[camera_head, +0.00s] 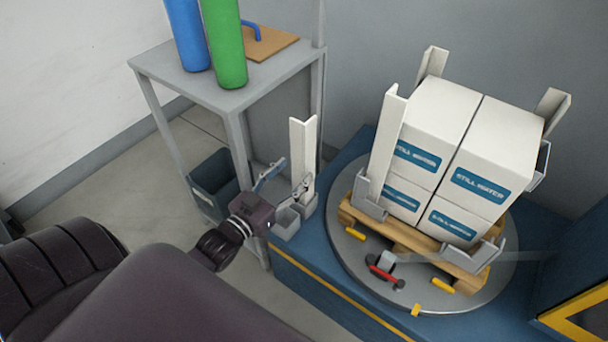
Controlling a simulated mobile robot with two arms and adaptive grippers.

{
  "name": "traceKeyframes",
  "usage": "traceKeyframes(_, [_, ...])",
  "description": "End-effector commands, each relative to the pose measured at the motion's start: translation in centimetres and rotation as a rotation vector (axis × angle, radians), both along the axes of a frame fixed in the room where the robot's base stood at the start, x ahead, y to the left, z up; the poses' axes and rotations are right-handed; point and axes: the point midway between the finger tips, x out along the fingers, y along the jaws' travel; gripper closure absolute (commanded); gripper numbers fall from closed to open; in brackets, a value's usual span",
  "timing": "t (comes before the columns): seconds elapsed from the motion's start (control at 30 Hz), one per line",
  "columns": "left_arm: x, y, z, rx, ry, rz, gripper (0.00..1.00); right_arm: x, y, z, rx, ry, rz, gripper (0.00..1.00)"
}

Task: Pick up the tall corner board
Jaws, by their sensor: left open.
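A tall white corner board (303,140) stands upright in a small grey holder (287,222) at the left edge of the blue platform. My left gripper (293,173) is open at the lower part of this board. One finger shows at the board's left and the other overlaps its lower front. I cannot tell whether the fingers touch it or how deep the board sits between them. Other white corner boards stand at the stack of cartons: one at the left corner (387,145), one at the back (432,63) and one at the right (553,108). My right gripper is not in view.
White water cartons (440,110) stand on a wooden pallet (400,234) on a round turntable (345,270). An empty grey corner bracket (490,252) is at the pallet's front. A grey table (165,62) holds blue and green rolls. A dark bin (213,180) is below.

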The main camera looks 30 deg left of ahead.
Motion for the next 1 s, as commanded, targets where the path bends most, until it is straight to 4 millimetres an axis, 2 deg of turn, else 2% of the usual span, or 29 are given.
traceKeyframes(0.27, [0.37,-0.05,-0.04,0.0,0.002,0.0,0.46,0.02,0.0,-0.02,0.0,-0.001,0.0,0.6])
traceKeyframes(0.7, [0.35,-0.04,0.02,0.0,0.0,0.0,0.93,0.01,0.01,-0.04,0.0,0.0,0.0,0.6])
traceKeyframes(1.0, [0.36,-0.04,0.32,0.0,0.0,0.0,0.93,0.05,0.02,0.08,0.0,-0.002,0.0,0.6])
